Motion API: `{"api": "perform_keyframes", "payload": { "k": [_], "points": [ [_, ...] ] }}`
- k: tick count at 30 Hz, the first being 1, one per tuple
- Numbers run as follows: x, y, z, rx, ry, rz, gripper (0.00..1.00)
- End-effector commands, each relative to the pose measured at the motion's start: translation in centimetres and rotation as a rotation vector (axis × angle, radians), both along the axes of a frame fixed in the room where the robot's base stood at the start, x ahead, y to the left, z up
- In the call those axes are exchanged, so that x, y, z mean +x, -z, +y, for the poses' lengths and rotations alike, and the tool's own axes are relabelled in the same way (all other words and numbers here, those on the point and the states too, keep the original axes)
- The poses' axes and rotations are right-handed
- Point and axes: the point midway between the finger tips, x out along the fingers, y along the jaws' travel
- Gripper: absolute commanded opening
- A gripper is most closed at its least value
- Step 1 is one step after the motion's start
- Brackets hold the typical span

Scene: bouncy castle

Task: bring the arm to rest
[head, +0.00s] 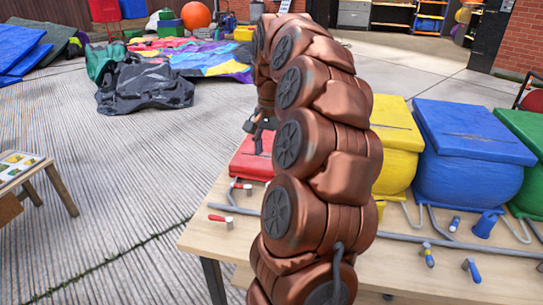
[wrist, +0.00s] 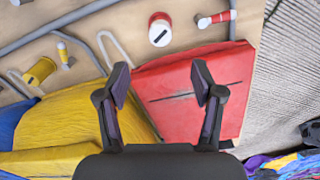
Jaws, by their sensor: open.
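My arm, copper-coloured and made of several thick segments, rises through the middle of the head view and curls over at the top. My gripper (head: 262,130) hangs small and dark above the red lidded box (head: 251,160). In the wrist view my gripper (wrist: 160,85) has its two black fingers apart with nothing between them. Beyond the fingertips lie the red box (wrist: 190,90) and the yellow box (wrist: 60,125). A gap shows between gripper and lid in the head view.
A wooden table (head: 205,240) carries the red, yellow (head: 398,140), blue (head: 470,145) and green (head: 525,150) boxes, grey pipes and small coloured valves. A dark crumpled bag (head: 145,88) lies on the paving. A small table (head: 45,175) stands at left. The paving between is clear.

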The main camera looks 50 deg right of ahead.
Motion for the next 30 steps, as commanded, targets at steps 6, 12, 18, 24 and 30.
{"api": "perform_keyframes", "payload": {
  "k": [6, 12, 18, 24, 30],
  "points": [
    [0.0, 0.0, 0.0, 0.000, 0.000, 0.000, 0.67],
    [0.0, 0.0, 0.0, -0.001, 0.000, -0.001, 0.67],
    [0.3, -1.5, 1.5, 0.001, -0.052, -0.003, 0.67],
    [0.6, -6.2, 8.4, 0.011, -0.288, 0.002, 0.67],
    [-0.9, -10.3, 16.0, 0.019, -0.555, 0.013, 0.67]
  ]
}}
